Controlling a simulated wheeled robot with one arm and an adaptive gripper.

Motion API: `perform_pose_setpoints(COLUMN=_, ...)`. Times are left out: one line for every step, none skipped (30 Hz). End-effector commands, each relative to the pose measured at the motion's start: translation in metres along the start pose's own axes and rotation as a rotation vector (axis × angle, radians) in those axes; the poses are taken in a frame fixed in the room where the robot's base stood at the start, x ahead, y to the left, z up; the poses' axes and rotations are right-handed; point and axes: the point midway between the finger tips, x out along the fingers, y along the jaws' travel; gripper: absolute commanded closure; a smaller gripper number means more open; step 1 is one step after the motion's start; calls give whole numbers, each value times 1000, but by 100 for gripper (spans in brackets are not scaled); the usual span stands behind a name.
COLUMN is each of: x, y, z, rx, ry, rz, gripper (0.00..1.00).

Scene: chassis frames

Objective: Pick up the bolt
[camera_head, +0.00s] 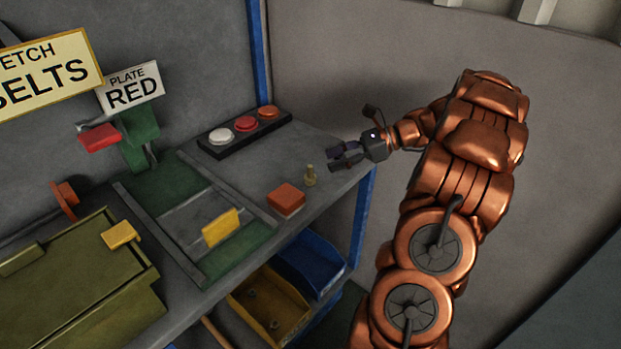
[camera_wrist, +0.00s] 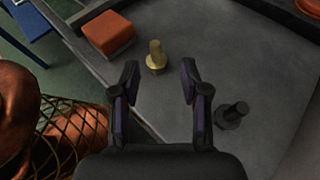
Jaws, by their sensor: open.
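A brass bolt (camera_head: 310,176) stands upright on the grey workbench (camera_head: 262,172), to the right of an orange block. In the wrist view, the brass bolt (camera_wrist: 155,58) is just beyond my fingertips, roughly centred between them. My gripper (camera_head: 338,158) is open and empty, to the right of the brass bolt in the head view. In the wrist view, my gripper (camera_wrist: 160,78) has its two fingers spread apart. A second, dark bolt (camera_wrist: 232,115) stands on the bench to the right of my right finger. I cannot make it out in the head view.
The orange block (camera_head: 286,199) sits near the bench edge; it also shows in the wrist view (camera_wrist: 108,34). A dark strip with white, red and orange discs (camera_head: 245,124) lies behind. Blue (camera_head: 310,264) and yellow (camera_head: 268,308) bins are below.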

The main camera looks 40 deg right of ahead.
Motion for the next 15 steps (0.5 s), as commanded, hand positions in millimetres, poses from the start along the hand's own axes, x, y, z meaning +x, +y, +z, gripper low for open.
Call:
perform_pose_setpoints(x=5, y=1, z=1, rx=1, ry=-2, rz=3, gripper=55)
perform_pose_setpoints(x=8, y=1, z=1, rx=2, ry=-2, rz=3, gripper=55)
perform_pose_setpoints(x=13, y=1, z=1, rx=3, ry=-2, rz=4, gripper=55)
perform_pose_setpoints(x=16, y=1, z=0, rx=3, ry=-1, rz=5, gripper=55)
perform_pose_setpoints(x=19, y=1, z=0, rx=3, ry=0, rz=4, gripper=55)
perform_pose_setpoints(x=22, y=1, z=0, rx=2, ry=1, rz=4, gripper=55)
perform_pose_setpoints(x=24, y=1, z=0, rx=1, ry=2, rz=3, gripper=55)
perform_pose_setpoints(x=26, y=2, z=0, rx=1, ry=1, rz=3, gripper=55)
perform_pose_setpoints(x=29, y=2, z=-1, rx=1, ry=1, rz=3, gripper=55)
perform_pose_setpoints(x=32, y=3, z=-1, rx=1, ry=1, rz=3, gripper=55)
perform_pose_setpoints(x=36, y=4, z=-1, rx=2, ry=1, rz=4, gripper=55)
perform_pose_setpoints(x=41, y=5, z=-2, rx=2, ry=0, rz=5, gripper=55)
perform_pose_setpoints(x=46, y=6, z=-2, rx=3, ry=-1, rz=6, gripper=55)
perform_pose_setpoints(x=50, y=7, z=-3, rx=4, ry=0, rz=8, gripper=55)
perform_pose_setpoints(x=56, y=8, z=-3, rx=3, ry=0, rz=7, gripper=55)
